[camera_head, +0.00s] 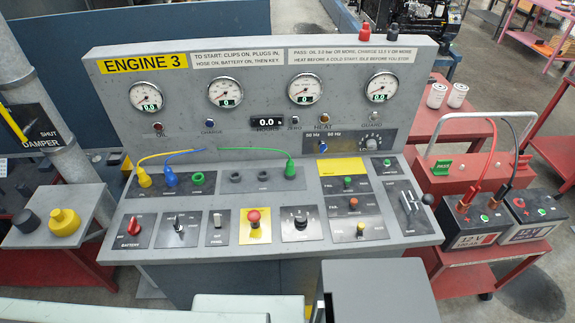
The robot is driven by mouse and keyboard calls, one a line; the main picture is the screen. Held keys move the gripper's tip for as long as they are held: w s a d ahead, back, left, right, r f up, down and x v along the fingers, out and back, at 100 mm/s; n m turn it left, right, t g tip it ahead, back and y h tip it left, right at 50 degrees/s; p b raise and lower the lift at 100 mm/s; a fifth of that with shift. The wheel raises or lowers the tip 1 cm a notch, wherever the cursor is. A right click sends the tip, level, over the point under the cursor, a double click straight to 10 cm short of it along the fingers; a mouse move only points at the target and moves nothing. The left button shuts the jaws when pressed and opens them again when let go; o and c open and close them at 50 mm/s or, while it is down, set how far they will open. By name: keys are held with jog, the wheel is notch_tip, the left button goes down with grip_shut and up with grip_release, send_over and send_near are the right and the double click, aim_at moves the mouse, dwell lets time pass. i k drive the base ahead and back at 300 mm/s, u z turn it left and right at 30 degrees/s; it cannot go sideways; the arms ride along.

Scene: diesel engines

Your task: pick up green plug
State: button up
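The green plug (290,169) stands upright on the sloped console, at the right end of a dark socket plate (249,187). A green cable (255,150) runs from its top to the left, towards the upright gauge panel. To its left on the same plate are two dark empty sockets (236,178). On the plate further left stand a yellow plug (144,178) and a blue plug (171,177), each with its own cable. Beside them is a green-ringed socket (197,178) with nothing in it. My gripper is not visible in the head view.
The gauge panel (250,60) rises behind the plugs. Switches and a red-topped stop button (254,217) stand in front, and a lever (427,199) at right. A yellow cap (63,221) rests on the left shelf.

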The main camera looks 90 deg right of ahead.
aim_at(290, 171)
jog(key=z, duration=2.25)
jog(key=k, duration=1.1)
jog(key=z, duration=0.6)
